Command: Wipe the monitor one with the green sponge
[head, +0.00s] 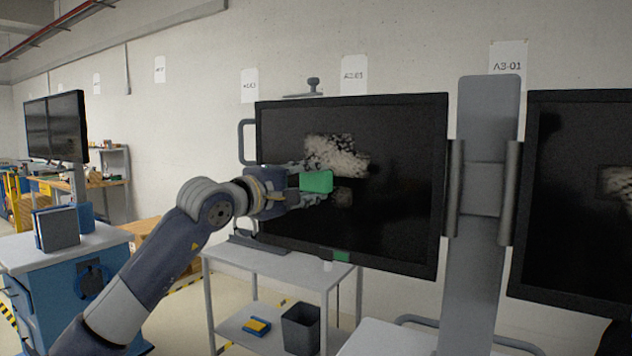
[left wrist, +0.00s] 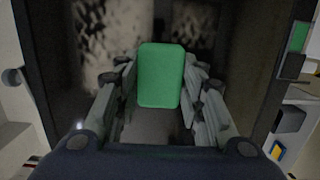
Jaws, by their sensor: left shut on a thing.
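A large black monitor (head: 395,215) stands in the middle of the head view, with a patchy pale smudge (head: 337,155) on its screen. The same screen fills the back of the left wrist view (left wrist: 215,75). My left gripper (head: 312,184) is shut on the green sponge (head: 317,181). The sponge sits upright between the fingers in the left wrist view (left wrist: 160,76). It is in front of the screen, just below the smudge; I cannot tell whether it touches the glass. My right gripper is not in view.
A second monitor (head: 577,200) with a pale patch stands at the right, past a grey post (head: 480,200). A grey cart (head: 275,265) is below, with a dark bin (head: 301,328) and a blue-yellow item (head: 257,326) on its lower shelf. A blue cabinet (head: 70,290) stands at left.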

